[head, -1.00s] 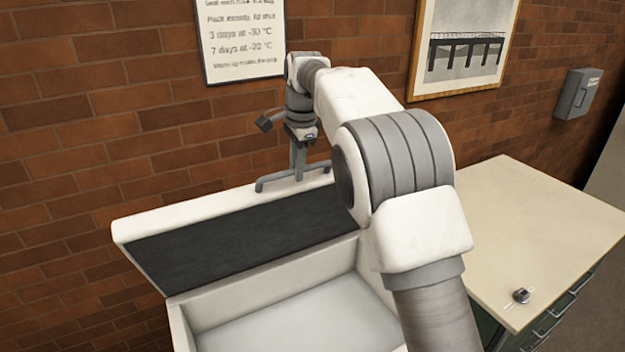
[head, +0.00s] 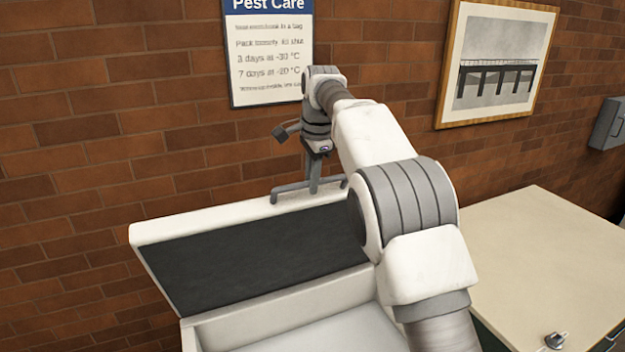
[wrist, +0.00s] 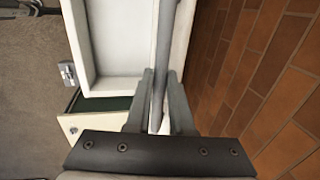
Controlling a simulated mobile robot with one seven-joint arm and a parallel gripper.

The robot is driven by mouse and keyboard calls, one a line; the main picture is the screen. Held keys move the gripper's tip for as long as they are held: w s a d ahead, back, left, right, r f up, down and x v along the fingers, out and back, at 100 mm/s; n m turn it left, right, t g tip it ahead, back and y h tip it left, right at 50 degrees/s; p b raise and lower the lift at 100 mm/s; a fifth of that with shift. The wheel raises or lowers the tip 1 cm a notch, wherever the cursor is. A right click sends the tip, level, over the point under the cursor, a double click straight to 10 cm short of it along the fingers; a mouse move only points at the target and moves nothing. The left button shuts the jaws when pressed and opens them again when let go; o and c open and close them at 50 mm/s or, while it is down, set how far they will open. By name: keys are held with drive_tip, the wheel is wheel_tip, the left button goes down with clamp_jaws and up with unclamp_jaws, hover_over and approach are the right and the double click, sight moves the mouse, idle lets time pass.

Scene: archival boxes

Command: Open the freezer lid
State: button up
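The freezer is a white chest with a pale, empty-looking interior (head: 335,332). Its lid (head: 255,255) stands raised at the back, its dark inner panel facing the head camera. A grey bar handle (head: 290,190) runs along the lid's top edge. My gripper (head: 313,183) reaches down to this handle. In the wrist view the handle (wrist: 165,35) passes between my gripper's two fingers (wrist: 160,85), which look closed against its sides. My arm covers the lid's right end and part of the freezer opening. The freezer's open inside also shows in the wrist view.
A brick wall (head: 90,120) stands close behind the lid, with a sign (head: 268,60) and a framed picture (head: 497,65). A cream-topped cabinet (head: 540,260) stands right of the freezer, with a small metal object (head: 555,341) on it. A silver latch (wrist: 67,73) shows in the wrist view.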

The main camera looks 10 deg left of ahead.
drive_tip(key=o, duration=0.4)
drive_tip(key=shift+w+a+f, duration=0.15)
drive_tip(key=shift+w+f, duration=0.1)
drive_tip(key=shift+f, duration=0.2)
drive_tip(key=shift+s+r, duration=0.15)
drive_tip(key=shift+r, duration=0.05)
drive_tip(key=shift+v, duration=3.8)
